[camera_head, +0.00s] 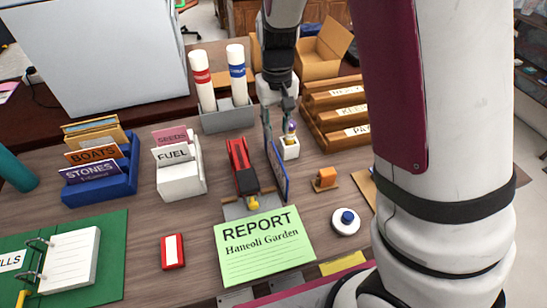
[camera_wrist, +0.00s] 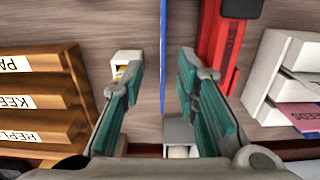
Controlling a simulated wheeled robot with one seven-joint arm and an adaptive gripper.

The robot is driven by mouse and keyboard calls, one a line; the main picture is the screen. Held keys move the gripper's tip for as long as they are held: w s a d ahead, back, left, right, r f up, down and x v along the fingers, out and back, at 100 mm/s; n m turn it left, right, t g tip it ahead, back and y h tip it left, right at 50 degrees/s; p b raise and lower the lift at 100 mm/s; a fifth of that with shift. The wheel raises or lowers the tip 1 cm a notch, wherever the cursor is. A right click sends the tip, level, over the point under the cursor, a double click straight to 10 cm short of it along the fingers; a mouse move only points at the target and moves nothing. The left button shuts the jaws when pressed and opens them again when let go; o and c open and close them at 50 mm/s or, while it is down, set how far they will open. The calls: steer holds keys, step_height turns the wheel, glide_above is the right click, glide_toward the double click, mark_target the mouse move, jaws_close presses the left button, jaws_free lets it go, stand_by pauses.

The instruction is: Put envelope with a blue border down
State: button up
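The thin blue-edged upright panel (camera_head: 279,174), seen nearly edge-on, looks like the envelope with a blue border. In the wrist view it is a narrow blue strip (camera_wrist: 163,50) running between my fingers. My gripper (camera_head: 279,137) is above the middle of the desk, its fingers pointing down around the panel's upper part. In the wrist view my gripper (camera_wrist: 160,78) has its teal-padded fingers apart, with a gap on both sides of the strip. I cannot tell whether the panel's lower edge touches the desk. Its broad face barely shows.
A red stapler-like item (camera_head: 241,166) is close left of the panel; a small white holder (camera_head: 290,151) is close right. Wooden labelled trays (camera_head: 335,112) stand behind right, a grey holder (camera_head: 228,118) with two tubes behind. A green report (camera_head: 262,246) lies in front. A white file box (camera_head: 181,181) stands left.

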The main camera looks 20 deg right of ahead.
mark_target(275, 148)
steer(key=f, duration=1.1)
steer(key=shift+a+b, duration=0.2)
steer(key=shift+b, duration=0.1)
steer(key=shift+r, duration=0.1)
jaws_close()
